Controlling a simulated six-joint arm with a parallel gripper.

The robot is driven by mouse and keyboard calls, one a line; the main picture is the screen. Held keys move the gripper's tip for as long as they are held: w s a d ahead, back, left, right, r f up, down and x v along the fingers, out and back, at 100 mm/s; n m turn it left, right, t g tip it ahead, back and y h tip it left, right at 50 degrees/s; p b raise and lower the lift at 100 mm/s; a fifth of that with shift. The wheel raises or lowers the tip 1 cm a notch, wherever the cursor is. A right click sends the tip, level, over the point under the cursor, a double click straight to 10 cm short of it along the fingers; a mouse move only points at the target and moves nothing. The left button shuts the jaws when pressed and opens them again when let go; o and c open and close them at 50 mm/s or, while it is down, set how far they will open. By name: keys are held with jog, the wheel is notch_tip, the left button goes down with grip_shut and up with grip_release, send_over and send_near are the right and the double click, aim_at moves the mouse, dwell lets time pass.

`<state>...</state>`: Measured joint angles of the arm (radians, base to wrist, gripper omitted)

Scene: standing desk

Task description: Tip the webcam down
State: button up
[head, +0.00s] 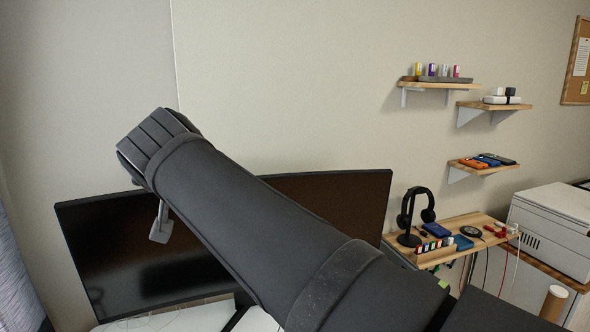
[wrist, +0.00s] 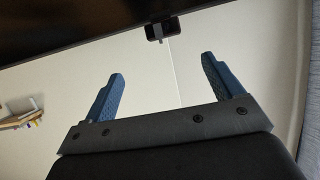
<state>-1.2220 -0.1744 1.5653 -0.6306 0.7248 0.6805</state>
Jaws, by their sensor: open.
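The webcam (wrist: 162,29) is a small dark block with a round part at its side. In the wrist view it sits at the edge of the dark monitor (wrist: 75,33), at top middle. My gripper (wrist: 161,68) has two blue textured fingers spread wide, with nothing between them. The webcam lies beyond the fingertips, roughly in line with the gap, and apart from both fingers. In the head view the monitor (head: 345,195) stands behind my arm.
A wooden side shelf (head: 455,240) right of the monitor holds a headphone stand (head: 410,217) and small items. Wall shelves (head: 440,86) and a white printer (head: 555,225) are farther right. A curtain (head: 18,270) hangs at left. The wall above the monitor is bare.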

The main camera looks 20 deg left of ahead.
jog(key=x, duration=1.6)
jog(key=shift+w+a+r, duration=0.1)
jog(key=shift+a+r, duration=0.05)
jog(key=shift+a, duration=0.4)
jog(key=shift+c, duration=0.4)
jog(key=c, duration=0.9)
jog(key=shift+d+t+y, duration=0.15)
jog(key=shift+t+y, duration=0.75)
jog(key=shift+y, duration=0.2)
